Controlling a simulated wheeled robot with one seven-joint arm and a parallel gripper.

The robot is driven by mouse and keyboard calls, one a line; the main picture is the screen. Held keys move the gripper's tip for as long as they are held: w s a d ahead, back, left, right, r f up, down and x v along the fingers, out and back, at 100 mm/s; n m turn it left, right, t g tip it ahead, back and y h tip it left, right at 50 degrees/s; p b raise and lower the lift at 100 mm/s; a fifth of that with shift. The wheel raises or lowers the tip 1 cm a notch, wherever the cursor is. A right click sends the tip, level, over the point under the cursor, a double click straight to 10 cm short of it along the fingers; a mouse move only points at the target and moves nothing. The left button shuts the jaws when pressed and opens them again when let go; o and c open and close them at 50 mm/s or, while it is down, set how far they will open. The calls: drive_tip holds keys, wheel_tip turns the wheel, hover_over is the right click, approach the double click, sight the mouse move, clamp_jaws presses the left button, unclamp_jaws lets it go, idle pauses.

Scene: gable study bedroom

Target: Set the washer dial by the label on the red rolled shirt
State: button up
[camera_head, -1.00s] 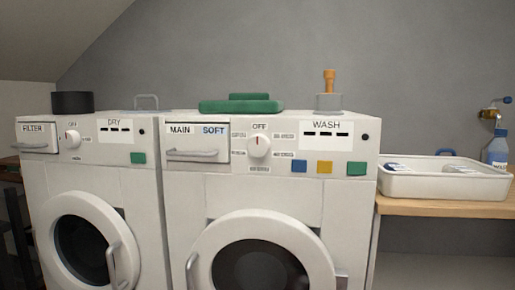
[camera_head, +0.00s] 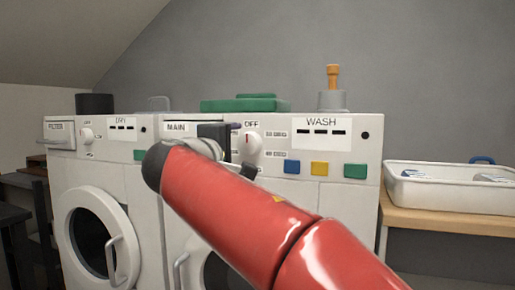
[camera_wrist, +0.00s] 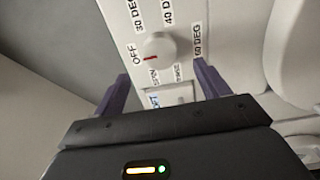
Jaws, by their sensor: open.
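The washer dial (camera_head: 250,145) is a white knob on the right machine's panel. Its red mark points to OFF; it also shows in the wrist view (camera_wrist: 160,49). Labels around it read OFF, 30 DEG, 40 DEG, 60 DEG, SPIN and what looks like RINSE. My gripper (camera_wrist: 162,71) is open and empty, its two dark fingers spread toward the panel with the dial ahead between them, apart from it as far as I can tell. No red rolled shirt is in view.
The dryer (camera_head: 92,190) stands left of the washer. Blue, yellow and green buttons (camera_head: 319,169) sit right of the dial. A green folded thing (camera_head: 245,104) lies on top. A white tray (camera_head: 450,192) stands on a wooden counter (camera_head: 440,222) at right.

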sight(247, 145)
drive_tip(key=p+x, duration=0.1)
drive_tip(key=x, duration=0.6)
drive_tip(key=shift+c, duration=0.3)
drive_tip(key=c, duration=0.9)
drive_tip(key=shift+f, duration=0.1)
drive_tip(key=m+b, duration=0.2)
drive_tip(key=shift+f+m, duration=0.2)
drive_tip(key=shift+m, duration=0.1)
drive_tip(key=m+b, duration=0.2)
drive_tip(key=m, duration=0.1)
drive_tip(key=shift+m+b, duration=0.3)
drive_tip(key=m+b, duration=0.2)
drive_tip(key=m, duration=0.3)
drive_tip(key=shift+r, duration=0.15)
drive_tip(key=shift+m+b, duration=0.3)
drive_tip(key=shift+m, duration=0.1)
